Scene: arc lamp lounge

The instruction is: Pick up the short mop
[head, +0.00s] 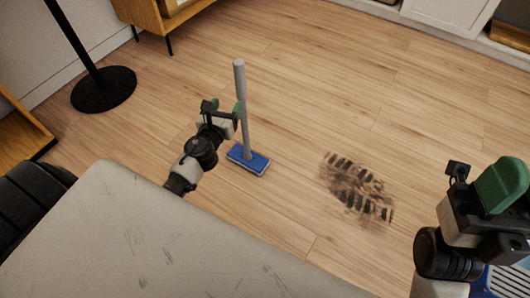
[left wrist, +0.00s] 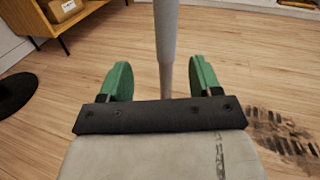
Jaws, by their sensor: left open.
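The short mop stands upright on the wood floor, with a grey handle (head: 242,100) and a blue head (head: 248,160). Its handle also shows in the left wrist view (left wrist: 167,45), rising between the green fingers. My left gripper (head: 225,112) is at the handle's left side in the head view. In the left wrist view the left gripper (left wrist: 160,80) is open, with gaps on both sides of the handle. My right gripper (head: 480,185) is at the right edge of the head view, away from the mop; its jaw opening is not clear.
A dark dirty patch (head: 357,187) marks the floor right of the mop. A black round lamp base (head: 104,89) stands at the upper left. A wooden cabinet (head: 160,14) is at the back left. The floor around the mop is clear.

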